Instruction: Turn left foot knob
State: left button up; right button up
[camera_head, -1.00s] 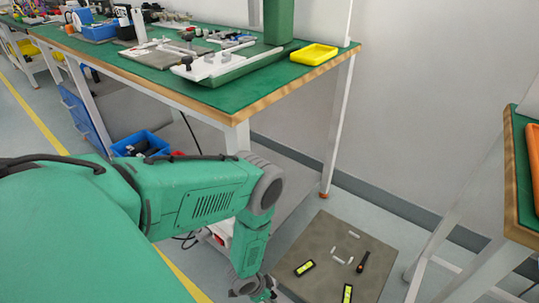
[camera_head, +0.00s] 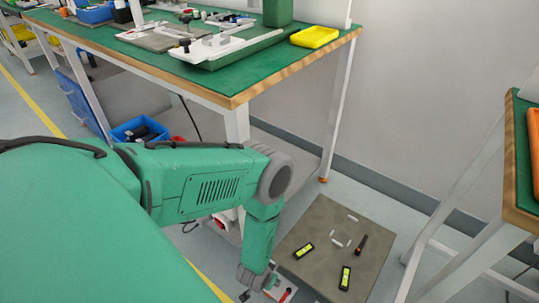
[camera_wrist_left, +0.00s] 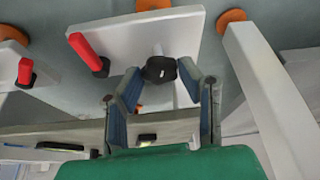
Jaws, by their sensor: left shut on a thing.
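The black knob (camera_wrist_left: 160,69) sits on a short metal stem at a white plate (camera_wrist_left: 120,38) in the left wrist view. My left gripper (camera_wrist_left: 160,82) has its two fingers on either side of the knob and is shut on it. In the head view my left arm reaches down to the floor beside the table leg. The gripper there is small and mostly hidden, and the knob cannot be made out. My right gripper is not in view.
A red handle (camera_wrist_left: 88,52) stands on the plate near the knob. A white beam (camera_wrist_left: 272,95) runs along the right.

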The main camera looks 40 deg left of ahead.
pick_arm(q)
jog(key=shift+d+n+y, duration=0.1)
jog(key=shift+n+y, duration=0.4)
jog(key=shift+n, duration=0.8)
jog(key=shift+w, duration=0.1)
jog(key=o, duration=1.1)
jog(key=shift+o, duration=0.2)
jog(key=v, duration=1.2)
jog(key=shift+w+d, duration=0.1)
jog(key=shift+w, duration=0.05)
